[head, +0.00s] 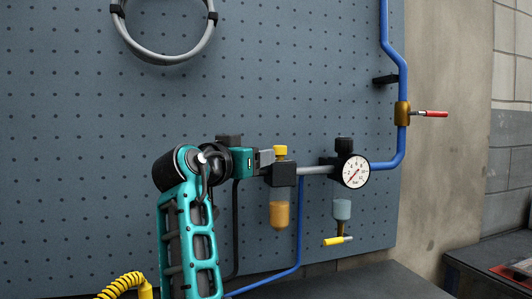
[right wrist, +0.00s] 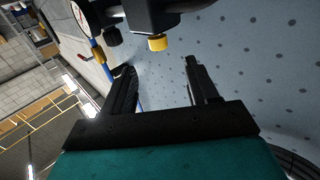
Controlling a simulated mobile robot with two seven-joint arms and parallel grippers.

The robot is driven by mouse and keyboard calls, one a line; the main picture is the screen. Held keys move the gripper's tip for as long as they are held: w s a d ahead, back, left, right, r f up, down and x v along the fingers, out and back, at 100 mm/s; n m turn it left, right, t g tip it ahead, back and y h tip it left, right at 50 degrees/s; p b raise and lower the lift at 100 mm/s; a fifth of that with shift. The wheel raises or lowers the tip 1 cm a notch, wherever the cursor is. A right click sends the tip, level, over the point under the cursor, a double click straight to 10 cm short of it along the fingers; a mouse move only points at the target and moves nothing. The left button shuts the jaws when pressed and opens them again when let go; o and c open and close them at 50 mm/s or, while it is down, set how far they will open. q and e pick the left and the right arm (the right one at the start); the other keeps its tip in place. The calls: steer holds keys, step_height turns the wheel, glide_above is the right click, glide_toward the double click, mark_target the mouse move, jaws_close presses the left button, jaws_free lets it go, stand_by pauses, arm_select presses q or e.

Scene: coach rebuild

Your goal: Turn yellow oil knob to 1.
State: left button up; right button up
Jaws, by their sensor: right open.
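The yellow oil knob (head: 280,151) stands on top of a dark block (head: 283,174) over an amber bowl. It also shows in the right wrist view (right wrist: 158,43), where the scene appears upside down. My right gripper (head: 266,157) comes from the left of the knob, with its fingers close to it. In the right wrist view the fingers (right wrist: 160,70) are apart with nothing between them, and the knob lies just beyond their tips. No numbers are readable on the knob. My left gripper is not in view.
A pressure gauge (head: 354,171) with a black knob (head: 343,145) sits to the right. A blue pipe (head: 403,80) carries a red-handled valve (head: 430,114). A yellow lever (head: 337,240) hangs below a grey bowl. A pegboard (head: 90,130) stands close behind, and a yellow coiled hose (head: 122,284) is lower left.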

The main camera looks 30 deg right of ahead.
mark_target(277, 150)
steer(key=x, duration=0.4)
steer(key=p+x, duration=0.1)
steer(key=x, duration=0.2)
steer(key=p+x, duration=0.1)
steer(key=x, duration=0.3)
steer(key=shift+d+r, duration=0.25)
steer(key=shift+d, duration=0.2)
steer(key=shift+w+d+f, duration=0.1)
steer(key=shift+w+d, duration=0.15)
steer(key=shift+d, duration=0.15)
steer(key=shift+c, duration=1.4)
steer(key=c, duration=0.6)
steer(key=shift+c, duration=0.2)
